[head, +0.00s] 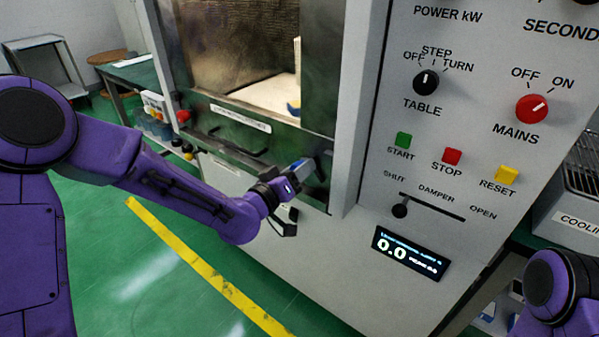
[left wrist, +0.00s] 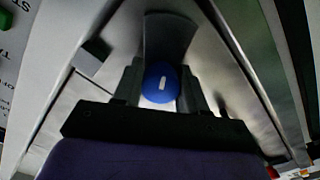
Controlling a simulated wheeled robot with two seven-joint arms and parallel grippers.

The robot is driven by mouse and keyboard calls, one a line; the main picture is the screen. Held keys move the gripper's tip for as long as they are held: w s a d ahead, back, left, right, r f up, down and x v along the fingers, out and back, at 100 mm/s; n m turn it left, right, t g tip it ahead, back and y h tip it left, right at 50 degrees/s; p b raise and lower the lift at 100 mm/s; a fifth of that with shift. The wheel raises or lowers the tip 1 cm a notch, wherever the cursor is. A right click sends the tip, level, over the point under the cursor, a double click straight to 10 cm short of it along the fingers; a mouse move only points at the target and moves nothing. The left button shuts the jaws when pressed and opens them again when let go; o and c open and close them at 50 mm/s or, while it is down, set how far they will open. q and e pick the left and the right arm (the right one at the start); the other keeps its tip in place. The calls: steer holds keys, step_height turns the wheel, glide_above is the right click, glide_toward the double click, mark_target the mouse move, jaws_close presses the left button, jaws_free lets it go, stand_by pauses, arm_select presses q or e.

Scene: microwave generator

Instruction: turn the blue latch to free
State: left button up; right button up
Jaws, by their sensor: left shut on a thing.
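The blue latch (left wrist: 160,78) is a round blue knob with a short white mark, in the middle of the left wrist view. The mark runs nearly upright in that picture. My left gripper (left wrist: 160,88) is shut on the latch, with one dark finger on each side of it. In the head view my left gripper (head: 300,170) is at the lower right of the oven's door front, and it hides the latch there. My right gripper is not in view; only part of my right arm shows at the lower right.
A control panel (head: 470,180) with knobs, coloured buttons and a damper slider stands right of my left gripper. A dark door handle (head: 240,143) is to its left. The display (head: 408,252) reads 0.0. The green floor (head: 150,275) with a yellow stripe is clear.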

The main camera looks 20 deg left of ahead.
arm_select(q)
steer(key=shift+f+m, duration=0.1)
steer(key=shift+m, duration=0.8)
steer(key=o, duration=1)
steer(key=shift+a, duration=0.1)
steer(key=shift+o, duration=0.2)
steer(key=v, duration=1)
steer(key=shift+s+b, duration=0.3)
steer(key=shift+b, duration=0.15)
steer(key=shift+a, duration=0.1)
